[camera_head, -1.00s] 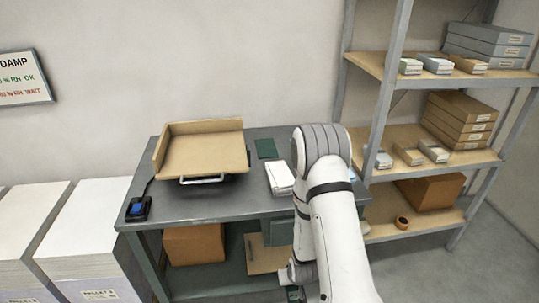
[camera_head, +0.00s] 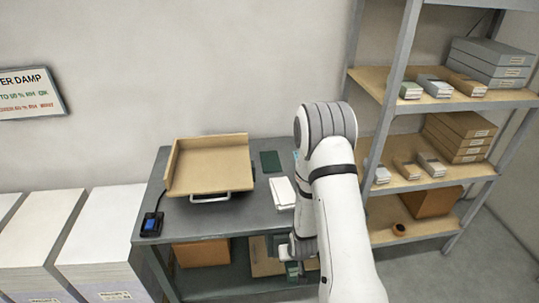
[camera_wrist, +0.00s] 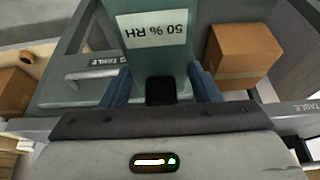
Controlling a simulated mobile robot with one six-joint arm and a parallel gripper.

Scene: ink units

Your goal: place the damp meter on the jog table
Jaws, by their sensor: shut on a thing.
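The damp meter (camera_wrist: 155,60) is a grey-green block with an upside-down "50 % RH" label in the wrist view. My gripper (camera_wrist: 160,90) is shut on it, with a blue finger on each side. In the head view my arm hides most of the gripper, low in front of the table. The dark grey-green table (camera_head: 215,222) stands ahead, with an open tan tray (camera_head: 212,165) on its top. Lettering ending in "TABLE" shows on edges in the wrist view; I cannot tell which surface each belongs to.
A blue-screened device (camera_head: 151,224) sits at the table's left front corner. A dark green pad (camera_head: 270,161) and white stack (camera_head: 282,192) lie right of the tray. Paper stacks (camera_head: 105,232) stand left; a loaded shelf (camera_head: 440,102) stands right. The front top is clear.

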